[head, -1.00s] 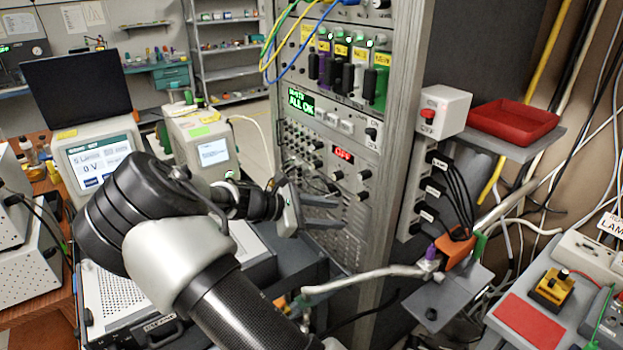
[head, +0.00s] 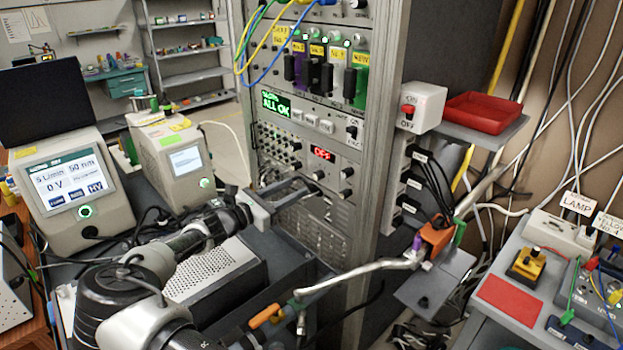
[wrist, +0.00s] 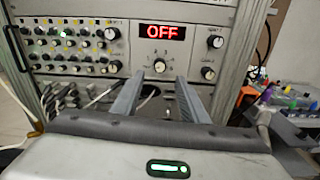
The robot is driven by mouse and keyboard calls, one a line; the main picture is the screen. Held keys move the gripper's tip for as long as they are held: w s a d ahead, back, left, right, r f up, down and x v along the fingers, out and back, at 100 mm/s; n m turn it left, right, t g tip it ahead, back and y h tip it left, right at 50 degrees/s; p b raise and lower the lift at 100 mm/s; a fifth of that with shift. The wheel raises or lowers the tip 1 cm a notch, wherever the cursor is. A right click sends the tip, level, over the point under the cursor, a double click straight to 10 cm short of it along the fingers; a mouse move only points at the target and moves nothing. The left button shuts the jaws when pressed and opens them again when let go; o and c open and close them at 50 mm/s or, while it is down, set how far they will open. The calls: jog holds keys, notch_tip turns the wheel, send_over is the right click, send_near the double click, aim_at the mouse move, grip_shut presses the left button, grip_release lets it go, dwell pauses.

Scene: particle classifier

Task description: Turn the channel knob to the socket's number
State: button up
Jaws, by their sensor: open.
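The channel knob (wrist: 160,66) appears to be the small light knob with dial marks below the red OFF display (wrist: 161,32) in the wrist view. I cannot read its position. In the head view, the display (head: 322,153) is on the rack's front panel, with a knob (head: 318,174) just below it. My gripper (wrist: 158,82) is open and empty, its two fingers pointing at the panel, one on each side below the knob. In the head view, my gripper (head: 305,189) is close in front of the rack; contact is unclear. Yellow numbered labels (head: 317,50) sit above the plug-in modules.
A green ALL OK screen (head: 276,103) is above the OFF display. Other knobs (wrist: 209,72) flank the display. A pale hose (head: 360,271) crosses in front of the rack. A red tray (head: 487,113) and a bench with LAMP and YELLOW signs (head: 608,223) stand right.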

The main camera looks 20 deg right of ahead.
aim_at(315, 177)
jog(key=x, duration=0.8)
jog(key=shift+w+d+f+p, duration=0.1)
jog(key=shift+d+p, duration=0.05)
jog(key=shift+p, duration=0.15)
grip_shut()
